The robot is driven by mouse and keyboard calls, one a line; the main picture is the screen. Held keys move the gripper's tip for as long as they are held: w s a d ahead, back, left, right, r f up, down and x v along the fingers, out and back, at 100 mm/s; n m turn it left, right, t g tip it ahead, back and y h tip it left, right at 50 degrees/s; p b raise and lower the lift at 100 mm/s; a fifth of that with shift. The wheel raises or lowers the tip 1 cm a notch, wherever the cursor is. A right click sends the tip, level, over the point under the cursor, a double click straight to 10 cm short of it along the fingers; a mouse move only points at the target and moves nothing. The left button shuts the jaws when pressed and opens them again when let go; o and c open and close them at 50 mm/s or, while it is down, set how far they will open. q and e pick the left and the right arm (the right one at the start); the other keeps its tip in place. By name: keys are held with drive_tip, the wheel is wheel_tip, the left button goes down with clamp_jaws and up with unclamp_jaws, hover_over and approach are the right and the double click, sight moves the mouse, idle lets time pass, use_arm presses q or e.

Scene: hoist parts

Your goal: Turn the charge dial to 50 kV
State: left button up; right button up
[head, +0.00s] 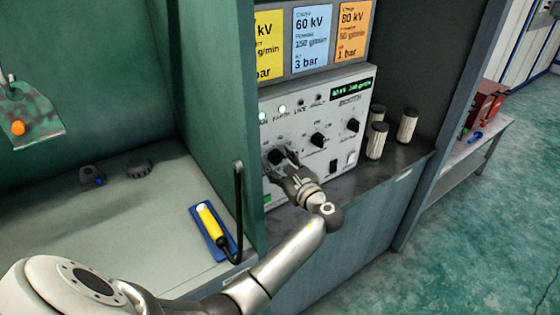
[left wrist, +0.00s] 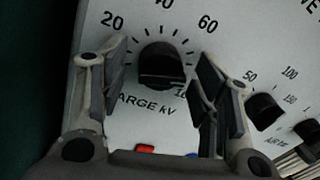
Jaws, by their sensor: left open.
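The charge dial (head: 277,156) is a black knob at the left of the white control unit (head: 327,160). In the left wrist view the charge dial (left wrist: 161,66) sits in a ring of ticks, with 20, 40 and 60 printed around it and part of "CHARGE kV" below. I cannot clearly read where its pointer stands. My left gripper (head: 286,161) is open in front of it, one finger on each side of the knob. A gap shows beside the knob on both sides. The green display (head: 352,88) seems to read 60 kV. My right gripper is not in view.
Two more black knobs, the middle knob (head: 317,140) and the right knob (head: 352,125), are on the panel. Recipe cards (head: 312,37) hang above. Pale cylinders (head: 407,124) stand right of the unit. A green partition (head: 222,90) is close on the left.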

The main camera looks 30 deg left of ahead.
use_arm(q)
drive_tip(key=c, duration=1)
drive_tip(key=shift+f, duration=0.1)
drive_tip(key=shift+w+f+n+g+y+b, duration=0.1)
drive_tip(key=shift+n+y+b, duration=0.1)
drive_tip(key=shift+n+b, duration=2.35)
drive_tip(key=shift+s+f+n+g+y+b, duration=0.1)
drive_tip(key=shift+n+y+b, duration=0.1)
drive_tip(key=shift+n+b, duration=2.4)
drive_tip(key=shift+w+n+g+y+b, duration=0.1)
drive_tip(key=shift+n+y+b, duration=0.1)
drive_tip(key=shift+n+b, duration=2.35)
